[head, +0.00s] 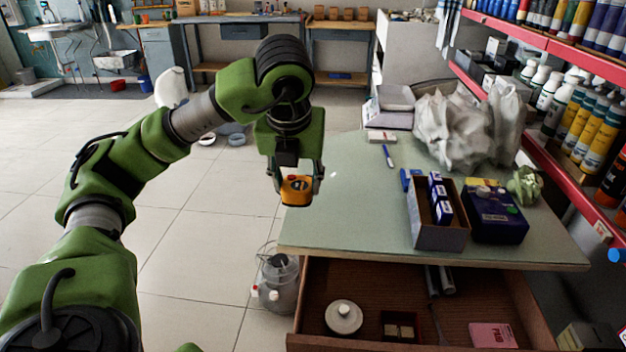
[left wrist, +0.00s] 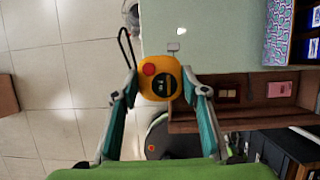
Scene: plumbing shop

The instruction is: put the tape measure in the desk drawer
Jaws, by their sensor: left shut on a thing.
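The tape measure (head: 296,190) is orange-yellow with a dark label. My left gripper (head: 297,178) is shut on it and holds it in the air near the left edge of the desk (head: 330,215). In the left wrist view the tape measure (left wrist: 159,78) sits between the two fingertips of my left gripper (left wrist: 160,85), with a red button and a dark round face showing. The desk drawer (head: 378,287) is pulled open below the desktop, to the right of and lower than the gripper. My right gripper does not show.
The drawer holds a white round item (head: 344,317), a small dark box (head: 401,326), a pink pad (head: 493,335) and grey tubes. On the desk stand an open box (head: 437,233), a dark blue box (head: 497,212) and plastic bags (head: 455,130). A clear jug (head: 277,282) stands left of the drawer.

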